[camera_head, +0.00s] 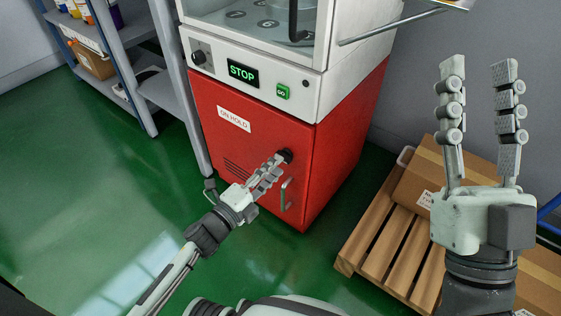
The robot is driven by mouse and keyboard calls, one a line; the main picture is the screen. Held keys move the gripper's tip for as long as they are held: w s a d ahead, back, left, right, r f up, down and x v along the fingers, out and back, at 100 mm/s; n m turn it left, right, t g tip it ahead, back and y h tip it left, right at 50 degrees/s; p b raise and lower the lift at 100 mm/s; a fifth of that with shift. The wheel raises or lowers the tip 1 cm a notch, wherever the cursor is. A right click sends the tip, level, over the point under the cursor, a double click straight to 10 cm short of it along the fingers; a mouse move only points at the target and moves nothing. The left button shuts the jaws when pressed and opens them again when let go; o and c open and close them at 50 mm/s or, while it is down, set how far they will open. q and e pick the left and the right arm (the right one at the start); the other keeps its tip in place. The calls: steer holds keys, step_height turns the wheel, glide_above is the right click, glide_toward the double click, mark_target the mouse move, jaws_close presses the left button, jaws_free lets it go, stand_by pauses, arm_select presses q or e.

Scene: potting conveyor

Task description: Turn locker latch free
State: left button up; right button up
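The red locker (310,190) forms the lower part of the machine, and its door carries an "ON HOLD" label (234,119). The dark latch knob (287,155) is on the right part of the door, above a metal handle (286,194). My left gripper (277,165) reaches up to the latch, with its fingertips at or against the knob. The fingers look close together, but whether they grip the knob is hidden. My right gripper (480,75) is raised at the right, with its fingers spread and nothing between them.
The machine's white panel shows a green "STOP" display (243,73) and a "GO" button (283,92). A grey shelf (122,62) stands at the left. A wooden pallet (377,238) with cardboard boxes (417,180) lies at the right. The green floor at left is clear.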

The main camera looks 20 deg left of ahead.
arm_select(q)
steer(key=v, duration=0.8)
steer(key=shift+s, duration=0.2)
steer(key=shift+r, duration=0.15)
